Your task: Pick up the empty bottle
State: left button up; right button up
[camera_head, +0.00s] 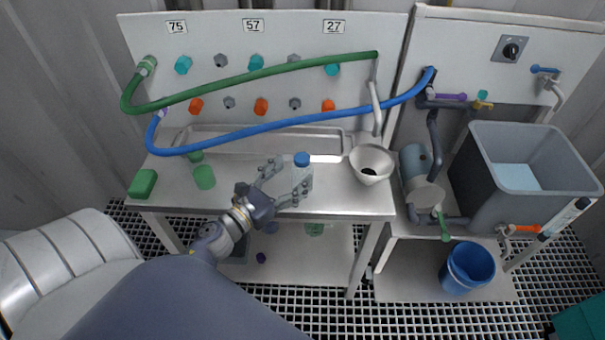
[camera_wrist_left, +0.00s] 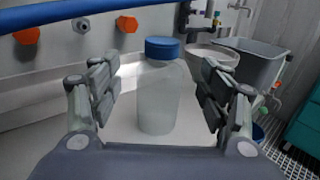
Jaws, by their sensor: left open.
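A clear bottle (camera_head: 302,178) with a blue cap stands upright on the bench. In the left wrist view the bottle (camera_wrist_left: 158,98) is centred and looks empty. My left gripper (camera_head: 287,184) is open at the bottle, with one finger on each side. In the left wrist view the gripper (camera_wrist_left: 158,92) shows a gap between each finger and the bottle. The bottle's lower part is partly hidden by a finger in the head view. My right gripper is not in view.
A white funnel (camera_head: 371,164) stands right of the bottle. A green cup (camera_head: 204,177) and a green block (camera_head: 143,184) sit to the left. A metal tray (camera_head: 250,143) lies behind. A blue hose (camera_head: 290,122) and a green hose (camera_head: 250,76) cross the back panel. A grey tank (camera_head: 515,160) stands right.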

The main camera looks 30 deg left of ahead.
aim_at(302, 166)
pick_arm(q)
jog(key=w, duration=0.2)
jog(key=w+p, duration=0.1)
jog(key=shift+w+d, duration=0.25)
jog(key=shift+w, duration=0.6)
jog(key=shift+c, duration=1.3)
jog(key=c, duration=0.9)
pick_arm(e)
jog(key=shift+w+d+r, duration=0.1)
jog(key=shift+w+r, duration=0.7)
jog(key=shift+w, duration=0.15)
